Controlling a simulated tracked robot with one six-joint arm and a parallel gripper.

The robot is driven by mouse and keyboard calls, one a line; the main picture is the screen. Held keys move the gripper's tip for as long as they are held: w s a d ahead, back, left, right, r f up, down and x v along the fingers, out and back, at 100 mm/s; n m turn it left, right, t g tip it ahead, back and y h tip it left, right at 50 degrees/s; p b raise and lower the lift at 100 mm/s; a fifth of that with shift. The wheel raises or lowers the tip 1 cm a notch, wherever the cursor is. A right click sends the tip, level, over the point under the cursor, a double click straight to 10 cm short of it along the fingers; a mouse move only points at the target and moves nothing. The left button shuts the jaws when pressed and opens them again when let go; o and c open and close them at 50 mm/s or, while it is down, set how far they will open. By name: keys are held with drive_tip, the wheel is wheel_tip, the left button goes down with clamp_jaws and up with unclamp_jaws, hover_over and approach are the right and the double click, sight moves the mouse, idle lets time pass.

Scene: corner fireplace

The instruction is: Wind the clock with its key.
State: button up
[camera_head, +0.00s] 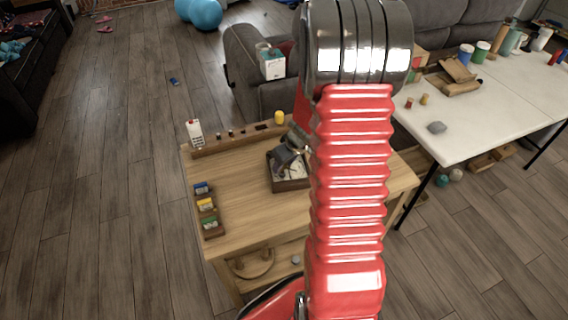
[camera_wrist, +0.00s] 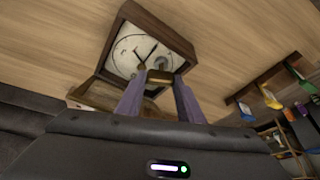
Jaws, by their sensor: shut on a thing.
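The clock (camera_wrist: 128,55) has a square dark wooden case and a pale face with dark hands. In the head view the clock (camera_head: 291,185) sits on the wooden table, partly hidden by my gripper and arm. My gripper (camera_wrist: 160,86) is at the face, its two purple-grey fingers shut on a small brass piece, which looks like the key (camera_wrist: 160,76). The key's far end is over the lower part of the face; I cannot tell whether it is seated in the clock. In the head view my gripper (camera_head: 286,155) is directly over the clock.
The wooden table (camera_head: 235,225) carries a rack of coloured blocks (camera_head: 207,208) at its left edge. A wooden rail (camera_head: 230,143) with small pegs and a white handset (camera_head: 195,132) stand along the back. A yellow cup (camera_head: 279,117) is behind. A white table (camera_head: 465,130) stands right.

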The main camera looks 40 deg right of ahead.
drive_tip(key=shift+m, duration=0.3)
drive_tip(key=shift+m+h, duration=0.6)
drive_tip(key=shift+m, duration=1)
drive_tip(key=shift+m+g+h, duration=0.4)
drive_tip(key=shift+m+h, duration=0.4)
drive_tip(key=shift+m, duration=1)
idle(0.4)
drive_tip(key=shift+n+y, duration=0.3)
drive_tip(key=shift+n, duration=0.5)
idle(0.4)
drive_tip(key=shift+r, duration=0.1)
drive_tip(key=shift+r, duration=2.45)
